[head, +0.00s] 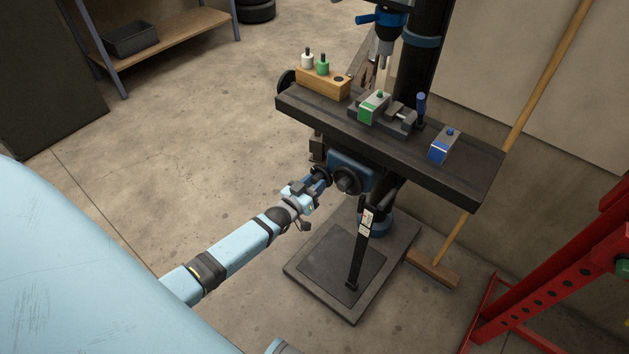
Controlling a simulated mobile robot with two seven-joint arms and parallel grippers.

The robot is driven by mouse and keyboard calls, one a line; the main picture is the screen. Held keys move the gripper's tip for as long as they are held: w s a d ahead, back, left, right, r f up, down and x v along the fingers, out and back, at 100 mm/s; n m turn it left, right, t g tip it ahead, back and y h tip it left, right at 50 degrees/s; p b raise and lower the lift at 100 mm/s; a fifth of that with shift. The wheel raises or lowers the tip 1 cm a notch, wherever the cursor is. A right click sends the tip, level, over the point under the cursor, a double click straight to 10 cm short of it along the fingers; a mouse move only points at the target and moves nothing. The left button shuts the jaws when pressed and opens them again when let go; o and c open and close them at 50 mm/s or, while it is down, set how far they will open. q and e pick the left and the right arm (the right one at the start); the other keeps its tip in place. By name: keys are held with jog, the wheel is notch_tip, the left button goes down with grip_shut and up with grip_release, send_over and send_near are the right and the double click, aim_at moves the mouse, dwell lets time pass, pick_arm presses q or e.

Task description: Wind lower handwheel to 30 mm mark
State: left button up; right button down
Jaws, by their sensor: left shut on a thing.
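The drill press stands right of centre, with its dark table (440,165). Below the table is a blue housing (352,168) with the dark lower handwheel (346,181) on its front. My left gripper (318,181) is shut at the left side of this wheel, on what looks like its handle; the fingers partly hide the grip. A dark upright bar (360,248) with small white labels (366,221) stands below the housing; its marks are too small to read. My right gripper is out of view.
A broom (434,268) leans behind; a red frame (560,270) stands right.

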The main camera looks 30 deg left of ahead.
pick_arm(q)
jog(key=m, duration=0.4)
jog(key=shift+s+f+p, duration=0.15)
jog(key=shift+f+p, duration=0.2)
jog(key=shift+d, duration=0.15)
dwell(0.8)
jog(key=o, duration=0.9)
jog(key=shift+c, duration=0.2)
jog(key=shift+o, duration=0.3)
jog(key=shift+r, duration=0.15)
jog(key=s+a+p, duration=0.1)
jog(key=s, duration=1.2)
jog(key=shift+s, duration=0.25)
jog(key=shift+a, duration=0.1)
